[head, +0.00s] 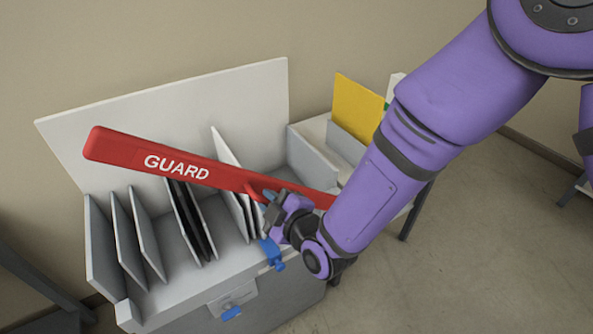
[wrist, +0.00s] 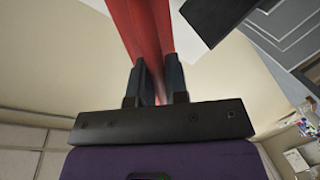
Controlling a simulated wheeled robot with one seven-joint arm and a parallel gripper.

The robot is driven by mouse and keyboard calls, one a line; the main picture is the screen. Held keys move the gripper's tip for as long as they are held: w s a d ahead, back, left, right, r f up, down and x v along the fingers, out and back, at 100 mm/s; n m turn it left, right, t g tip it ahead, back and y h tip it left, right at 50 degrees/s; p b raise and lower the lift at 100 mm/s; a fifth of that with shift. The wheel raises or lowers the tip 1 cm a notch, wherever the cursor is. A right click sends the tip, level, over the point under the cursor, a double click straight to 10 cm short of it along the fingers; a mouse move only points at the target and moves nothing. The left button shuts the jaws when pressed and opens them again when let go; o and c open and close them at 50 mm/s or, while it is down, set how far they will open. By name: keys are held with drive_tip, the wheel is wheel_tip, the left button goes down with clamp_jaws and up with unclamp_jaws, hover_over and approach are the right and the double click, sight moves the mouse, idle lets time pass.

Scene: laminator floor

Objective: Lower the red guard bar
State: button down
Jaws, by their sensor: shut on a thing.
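The red guard bar (head: 128,152), lettered GUARD, slants across the front of a grey and white machine in the head view, its left end higher than its right. It stands above several upright panels in the machine. My gripper (head: 269,196) is at the bar's right half, with its fingers at the bar. In the wrist view the two dark fingers (wrist: 158,85) are shut on red material of the bar (wrist: 150,30), which runs up out of the picture. My purple arm hides part of the bar's right end.
Several thin panels (head: 148,225) stand in the machine (head: 235,290) below the bar, with a white back board (head: 255,85) behind. Blue knobs (head: 271,252) sit on the front near my gripper. A yellow panel (head: 357,108) stands at the right.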

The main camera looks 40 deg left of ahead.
drive_tip(key=s+a+f+n+t, duration=0.1)
drive_tip(key=s+f+n, duration=0.2)
drive_tip(key=f, duration=0.8)
drive_tip(key=s+a+f+n+t+h, duration=0.1)
drive_tip(key=s+f+n, duration=0.3)
drive_tip(key=f, duration=0.8)
drive_tip(key=shift+s+a, duration=0.5)
drive_tip(key=shift+a, duration=0.05)
drive_tip(key=shift+d+f, duration=0.1)
drive_tip(key=c, duration=1.1)
unclamp_jaws()
drive_tip(key=shift+c, duration=0.2)
drive_tip(key=shift+a, duration=0.2)
drive_tip(key=shift+d, duration=0.1)
